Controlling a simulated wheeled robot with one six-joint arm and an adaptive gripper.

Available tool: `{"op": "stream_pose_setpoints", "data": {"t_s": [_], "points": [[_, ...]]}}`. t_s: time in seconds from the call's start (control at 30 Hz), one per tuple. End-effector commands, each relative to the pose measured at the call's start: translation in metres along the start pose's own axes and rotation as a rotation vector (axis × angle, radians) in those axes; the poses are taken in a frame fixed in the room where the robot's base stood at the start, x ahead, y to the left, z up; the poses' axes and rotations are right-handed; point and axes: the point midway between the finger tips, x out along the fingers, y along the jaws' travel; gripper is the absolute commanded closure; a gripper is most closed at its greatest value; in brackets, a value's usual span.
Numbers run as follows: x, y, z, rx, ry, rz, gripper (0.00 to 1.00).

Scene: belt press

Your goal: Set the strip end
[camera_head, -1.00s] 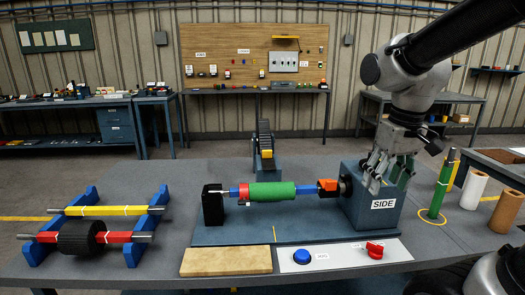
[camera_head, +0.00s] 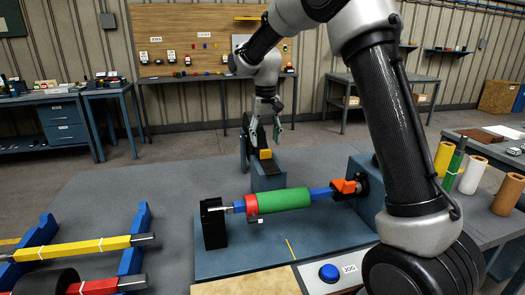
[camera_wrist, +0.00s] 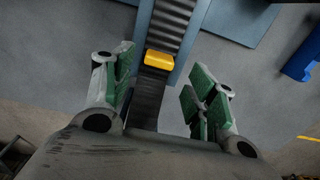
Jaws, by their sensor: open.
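The strip looks like a black ribbed belt on a blue stand (camera_head: 268,181) behind the bench fixture. A yellow block (camera_head: 265,154) lies on its near part, perhaps marking its end. My gripper (camera_head: 265,132) points down above the stand, fingers apart and empty. In the wrist view, the yellow block (camera_wrist: 159,58) and black belt (camera_wrist: 148,100) lie between the green-padded fingers, below them; no contact is visible. A green roller (camera_head: 284,199) with a red collar (camera_head: 251,205) spans the fixture horizontally, nearer than the stand.
An orange piece (camera_head: 344,187) and black block (camera_head: 214,226) flank the roller. A blue button (camera_head: 329,272) is at the front. A rack with a yellow-sleeved bar (camera_head: 70,248) stands left. Upright rolls (camera_head: 473,175) stand right. My arm hides part of the fixture's right side.

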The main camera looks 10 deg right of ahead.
Motion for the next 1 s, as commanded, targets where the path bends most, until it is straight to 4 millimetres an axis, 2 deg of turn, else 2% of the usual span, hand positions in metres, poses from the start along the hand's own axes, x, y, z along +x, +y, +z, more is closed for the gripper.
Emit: {"op": "stream_pose_setpoints", "data": {"t_s": [0.1, 0.3, 0.67, 0.9, 0.97, 1.0], "points": [[0.023, 0.000, 0.001, 0.000, -0.005, 0.001, 0.43], [0.047, 0.000, 0.001, -0.001, -0.003, 0.001, 0.43], [0.053, 0.000, 0.000, -0.001, 0.000, 0.000, 0.45], [0.053, 0.000, 0.000, -0.001, 0.000, 0.000, 0.88], [0.053, 0.000, 0.000, -0.001, 0.000, 0.000, 0.99], [0.053, 0.000, 0.000, -0.001, 0.000, 0.000, 1.00]]}}
